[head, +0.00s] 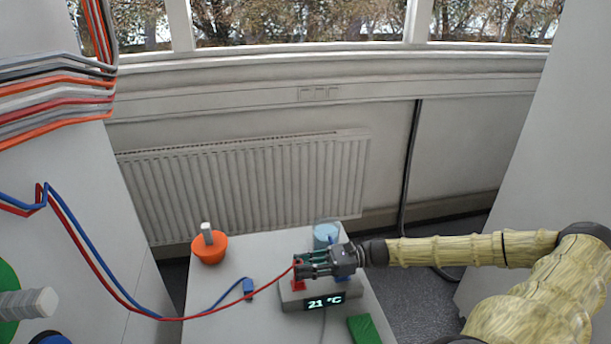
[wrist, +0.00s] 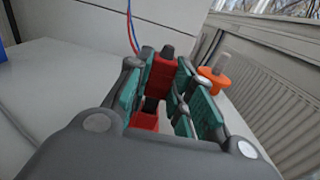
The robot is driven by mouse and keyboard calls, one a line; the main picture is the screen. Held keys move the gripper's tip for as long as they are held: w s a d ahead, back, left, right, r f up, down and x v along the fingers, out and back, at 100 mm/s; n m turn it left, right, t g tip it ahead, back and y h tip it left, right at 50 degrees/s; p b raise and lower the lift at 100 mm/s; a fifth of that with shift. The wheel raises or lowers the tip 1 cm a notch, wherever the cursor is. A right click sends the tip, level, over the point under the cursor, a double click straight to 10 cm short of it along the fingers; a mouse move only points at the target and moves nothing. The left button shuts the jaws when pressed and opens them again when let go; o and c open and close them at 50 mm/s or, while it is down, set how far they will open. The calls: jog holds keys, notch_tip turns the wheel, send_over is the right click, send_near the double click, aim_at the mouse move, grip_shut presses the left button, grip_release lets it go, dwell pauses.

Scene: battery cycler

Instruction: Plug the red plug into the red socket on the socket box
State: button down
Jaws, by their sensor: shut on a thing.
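My gripper (head: 308,264) reaches in from the right in the head view and is above the socket box (head: 291,303). In the wrist view its green-padded fingers (wrist: 165,80) are shut on the red plug (wrist: 161,76). The red socket (head: 298,286) is on the left part of the box, just below the gripper; it also shows in the wrist view (wrist: 144,121). A dark part shows between plug and socket there; I cannot tell whether they touch. The red cable (head: 215,313) runs left from the plug.
A blue plug (head: 248,287) lies on the table (head: 225,325), left of the box. A blue socket (head: 342,275) is on the box's right part. The table's front left is mostly clear.

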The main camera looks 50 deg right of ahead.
jog(key=shift+r+p, duration=0.55)
jog(key=shift+p, duration=0.4)
jog(key=shift+p, duration=0.8)
dwell(1.8)
jog(key=shift+f, duration=0.6)
dwell(1.7)
jog(key=shift+r+p, duration=0.95)
jog(key=shift+r+p, duration=1.4)
jog(key=shift+p, duration=0.1)
